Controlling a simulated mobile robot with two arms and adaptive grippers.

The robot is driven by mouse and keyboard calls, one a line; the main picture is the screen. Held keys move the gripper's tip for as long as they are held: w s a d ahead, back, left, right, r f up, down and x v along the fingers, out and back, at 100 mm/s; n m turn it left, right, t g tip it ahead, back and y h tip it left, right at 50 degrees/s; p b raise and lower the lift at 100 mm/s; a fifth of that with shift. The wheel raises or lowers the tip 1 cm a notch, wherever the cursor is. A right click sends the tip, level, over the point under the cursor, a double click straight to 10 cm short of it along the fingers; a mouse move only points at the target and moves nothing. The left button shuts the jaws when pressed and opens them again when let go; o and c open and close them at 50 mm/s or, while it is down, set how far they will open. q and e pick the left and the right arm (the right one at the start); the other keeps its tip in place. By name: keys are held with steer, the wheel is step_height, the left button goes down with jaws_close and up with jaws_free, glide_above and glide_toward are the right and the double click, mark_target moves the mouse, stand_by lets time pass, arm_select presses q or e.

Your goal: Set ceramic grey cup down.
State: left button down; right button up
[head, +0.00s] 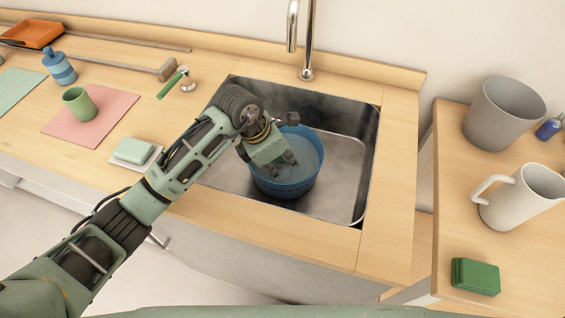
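My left gripper (281,166) reaches down over a blue basin (287,188) that stands in the sink. Its fingertips point into the basin, and I cannot tell whether they are open or shut, or whether anything is between them. No grey cup shows clearly in or under the gripper; the gripper's own body hides part of the basin. A plain grey cup-shaped vessel (503,114) stands on the right-hand counter, and a pale grey jug with a handle (524,198) stands in front of it. I cannot tell whether either is the ceramic grey cup. My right gripper is not in view.
The steel sink (346,165) has free floor right of the basin, below a tap (308,45). A green cup (79,104) stands on a pink mat (112,112). A soap dish (133,152) lies near the front edge. A green block (475,277) lies at right.

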arm_select(q)
steer(key=shift+f, duration=0.1)
steer(key=c, duration=1.9)
jaws_free()
steer(key=shift+c, duration=0.2)
steer(key=shift+r, duration=0.2)
steer(key=v, duration=1.2)
steer(key=shift+b, duration=0.35)
